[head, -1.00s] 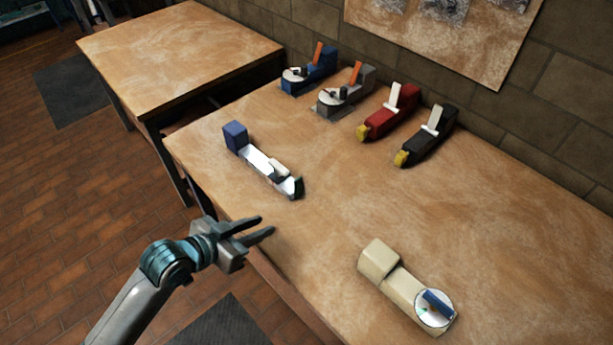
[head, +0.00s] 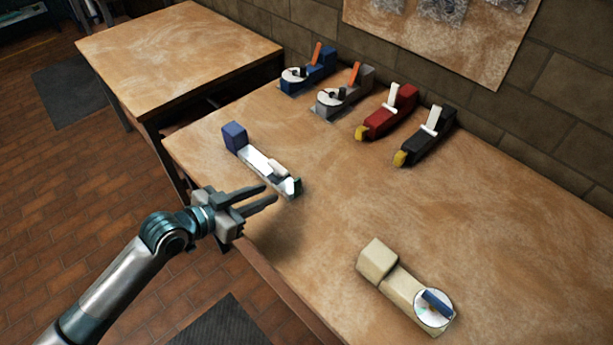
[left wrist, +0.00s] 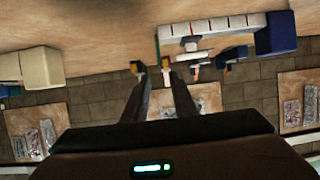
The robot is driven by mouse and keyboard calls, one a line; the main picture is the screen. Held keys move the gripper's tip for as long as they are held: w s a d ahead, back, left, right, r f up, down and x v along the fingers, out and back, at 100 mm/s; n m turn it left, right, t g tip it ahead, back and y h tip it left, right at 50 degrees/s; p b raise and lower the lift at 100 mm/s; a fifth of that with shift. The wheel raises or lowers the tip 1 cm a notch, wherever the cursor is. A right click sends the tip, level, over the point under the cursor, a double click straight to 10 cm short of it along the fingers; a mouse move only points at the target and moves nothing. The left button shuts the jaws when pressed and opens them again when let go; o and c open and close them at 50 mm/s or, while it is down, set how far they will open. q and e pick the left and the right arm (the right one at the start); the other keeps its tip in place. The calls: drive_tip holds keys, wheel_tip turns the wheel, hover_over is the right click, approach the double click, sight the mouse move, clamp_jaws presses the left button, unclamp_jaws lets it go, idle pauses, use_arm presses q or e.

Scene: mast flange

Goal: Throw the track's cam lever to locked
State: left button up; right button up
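The track is likely the white rail (head: 258,163) with a blue block (head: 234,137) at its far end and a dark green piece (head: 297,187) at its near end. A small pale raised part (head: 279,170) near that end may be the cam lever; its setting is too small to tell. My left gripper (head: 270,193) is open and empty, its fingers beside the rail's near end in the picture. In the left wrist view the scene is upside down; the rail (left wrist: 215,28) lies beyond my open fingers (left wrist: 152,72). My right gripper is not in view.
A cream fixture (head: 378,260) with a disc (head: 434,308) stands at the front right. Along the wall stand blue (head: 318,72), grey (head: 350,95), red (head: 390,118) and black (head: 430,135) devices. The middle of the table is clear. A second table (head: 170,55) stands behind left.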

sight(300, 180)
use_arm(q)
drive_tip(key=p+x, duration=0.3)
drive_tip(key=x, duration=1.3)
drive_tip(key=shift+w+d+f, duration=0.1)
drive_tip(key=shift+d+f, duration=0.05)
drive_tip(key=shift+d, duration=0.05)
clamp_jaws()
idle(1.0)
